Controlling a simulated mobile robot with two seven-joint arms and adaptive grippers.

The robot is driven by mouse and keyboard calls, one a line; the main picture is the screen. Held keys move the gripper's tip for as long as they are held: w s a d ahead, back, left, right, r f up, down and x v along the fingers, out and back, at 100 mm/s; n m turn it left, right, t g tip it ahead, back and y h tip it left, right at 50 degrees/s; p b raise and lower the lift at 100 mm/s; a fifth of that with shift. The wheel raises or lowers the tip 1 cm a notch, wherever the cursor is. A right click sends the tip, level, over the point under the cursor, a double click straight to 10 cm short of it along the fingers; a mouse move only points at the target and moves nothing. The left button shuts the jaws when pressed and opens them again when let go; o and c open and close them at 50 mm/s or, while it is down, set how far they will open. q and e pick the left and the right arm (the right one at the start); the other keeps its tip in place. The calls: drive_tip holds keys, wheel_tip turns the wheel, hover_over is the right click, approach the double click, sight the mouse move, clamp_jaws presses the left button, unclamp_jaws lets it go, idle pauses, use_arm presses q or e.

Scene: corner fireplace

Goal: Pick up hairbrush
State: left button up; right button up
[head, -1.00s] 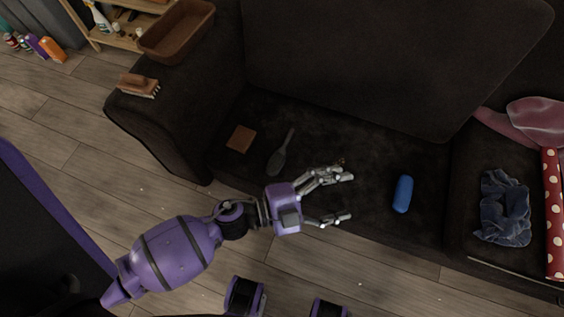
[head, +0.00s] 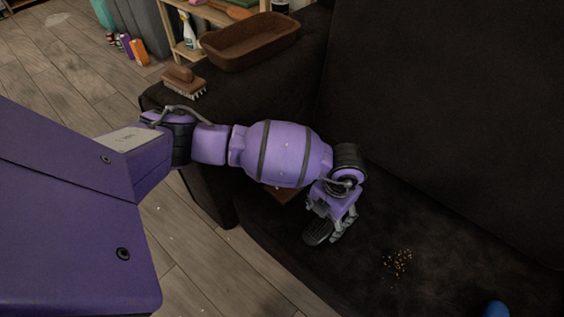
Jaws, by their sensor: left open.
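The hairbrush (head: 317,233) lies on the dark sofa seat in the head view. Its dark oval head shows at the lower left of my left gripper; its handle is hidden under the gripper. My left gripper (head: 335,225) points down over the hairbrush, with its fingers open. I cannot tell whether the fingers touch it. My right gripper is out of view.
A brown square item (head: 285,196) is mostly hidden under my left arm. Crumbs (head: 397,263) and a blue object (head: 496,309) are to the right. A scrub brush (head: 184,84) and a brown basket (head: 250,45) sit on the armrest.

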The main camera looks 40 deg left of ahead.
sight(324, 221)
use_arm(q)
drive_tip(key=shift+w+f+b, duration=0.25)
drive_tip(key=shift+f+b, duration=0.1)
drive_tip(key=shift+f, duration=0.4)
drive_tip(key=f, duration=0.1)
drive_tip(key=f+b, duration=0.2)
drive_tip(key=shift+w+a+f, duration=0.2)
drive_tip(key=shift+w+f, duration=0.05)
drive_tip(key=shift+f, duration=0.45)
drive_tip(key=shift+r, duration=0.15)
drive_tip(key=c, duration=1.2)
